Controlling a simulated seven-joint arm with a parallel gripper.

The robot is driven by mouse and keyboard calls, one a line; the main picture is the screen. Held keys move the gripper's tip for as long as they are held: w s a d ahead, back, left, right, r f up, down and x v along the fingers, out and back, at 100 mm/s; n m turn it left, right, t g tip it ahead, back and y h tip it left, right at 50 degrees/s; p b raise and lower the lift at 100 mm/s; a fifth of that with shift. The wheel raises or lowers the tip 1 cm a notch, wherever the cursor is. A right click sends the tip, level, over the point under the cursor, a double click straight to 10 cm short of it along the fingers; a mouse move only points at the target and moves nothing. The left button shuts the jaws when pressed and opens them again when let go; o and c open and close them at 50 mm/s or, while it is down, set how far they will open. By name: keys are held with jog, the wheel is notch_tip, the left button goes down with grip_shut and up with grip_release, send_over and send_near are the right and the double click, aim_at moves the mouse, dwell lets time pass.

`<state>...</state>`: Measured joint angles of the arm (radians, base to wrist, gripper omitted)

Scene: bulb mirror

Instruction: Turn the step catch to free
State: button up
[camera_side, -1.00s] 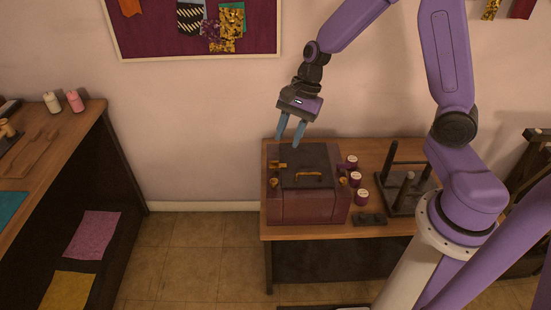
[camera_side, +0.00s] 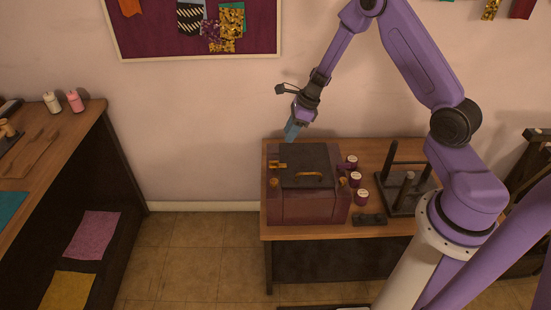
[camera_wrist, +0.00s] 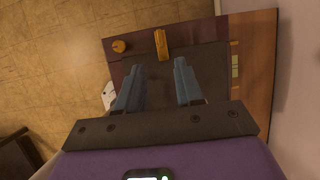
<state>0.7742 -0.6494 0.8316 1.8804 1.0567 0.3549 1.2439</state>
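A dark maroon box (camera_side: 300,208) stands on the small wooden table, with a dark lid and a brass handle (camera_side: 309,175) on it. A brass catch (camera_side: 278,165) sits at the lid's left edge; a round brass knob (camera_side: 273,183) is in front of it. In the wrist view the catch (camera_wrist: 161,44) is a short bar beyond my fingertips, with the knob (camera_wrist: 119,46) to its left. I cannot tell from its shape which setting it is at. My gripper (camera_side: 290,130) is above the box's back left, apart from it. The wrist view shows its fingers (camera_wrist: 156,68) open and empty.
Several spools (camera_side: 362,196) stand right of the box. A dark rack with upright posts (camera_side: 405,188) stands farther right. A small dark block (camera_side: 370,219) lies at the table's front. The wall is close behind. Space above the box is clear.

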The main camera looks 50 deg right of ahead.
aim_at(278, 165)
jog(key=x, duration=1.2)
jog(key=shift+a+f, duration=0.1)
jog(key=shift+f, duration=0.15)
grip_shut()
